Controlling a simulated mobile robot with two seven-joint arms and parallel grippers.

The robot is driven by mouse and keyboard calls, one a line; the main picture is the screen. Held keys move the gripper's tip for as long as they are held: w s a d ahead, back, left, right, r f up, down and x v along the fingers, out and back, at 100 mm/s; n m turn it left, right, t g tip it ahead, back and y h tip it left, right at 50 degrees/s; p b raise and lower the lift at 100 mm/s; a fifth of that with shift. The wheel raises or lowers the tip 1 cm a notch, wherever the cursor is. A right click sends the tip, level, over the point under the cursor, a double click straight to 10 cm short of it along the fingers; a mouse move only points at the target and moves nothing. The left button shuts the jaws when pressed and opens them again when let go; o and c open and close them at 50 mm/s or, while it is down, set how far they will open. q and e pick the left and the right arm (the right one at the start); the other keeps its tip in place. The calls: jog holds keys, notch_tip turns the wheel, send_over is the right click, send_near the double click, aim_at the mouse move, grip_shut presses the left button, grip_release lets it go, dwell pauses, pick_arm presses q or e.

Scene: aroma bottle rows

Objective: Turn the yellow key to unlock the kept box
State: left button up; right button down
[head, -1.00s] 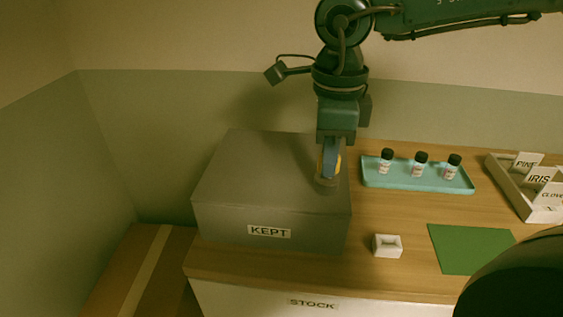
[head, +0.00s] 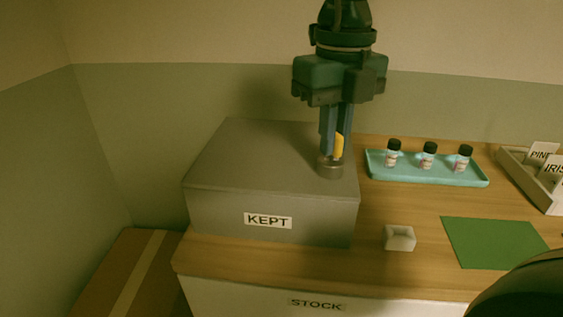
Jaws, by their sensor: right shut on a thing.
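The kept box (head: 240,170) is a closed grey box with a "KEPT" label (head: 268,221) on its front. The yellow key (head: 339,146) stands upright in a round grey lock (head: 330,169) on the box's top, near its right edge. My right gripper (head: 335,148) points down from above and is shut on the key, with its fingers hiding part of it. My left gripper is not in view.
A teal tray (head: 427,178) with several small black-capped bottles stands right of the box. A small white block-like holder (head: 400,237) and a green mat (head: 495,243) lie in front. A card tray (head: 530,184) is at far right. A drawer front below reads "STOCK" (head: 316,304).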

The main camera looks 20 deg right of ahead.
jog(key=m+b, duration=0.1)
jog(key=m, duration=0.4)
jog(key=shift+f+m, duration=0.1)
jog(key=shift+m, duration=0.3)
jog(key=shift+m+b, duration=0.3)
jog(key=shift+m, duration=0.4)
jog(key=c, duration=1.5)
grip_release()
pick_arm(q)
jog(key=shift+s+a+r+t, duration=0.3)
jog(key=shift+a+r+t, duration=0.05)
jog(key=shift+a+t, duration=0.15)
pick_arm(e)
jog(key=shift+r, duration=0.2)
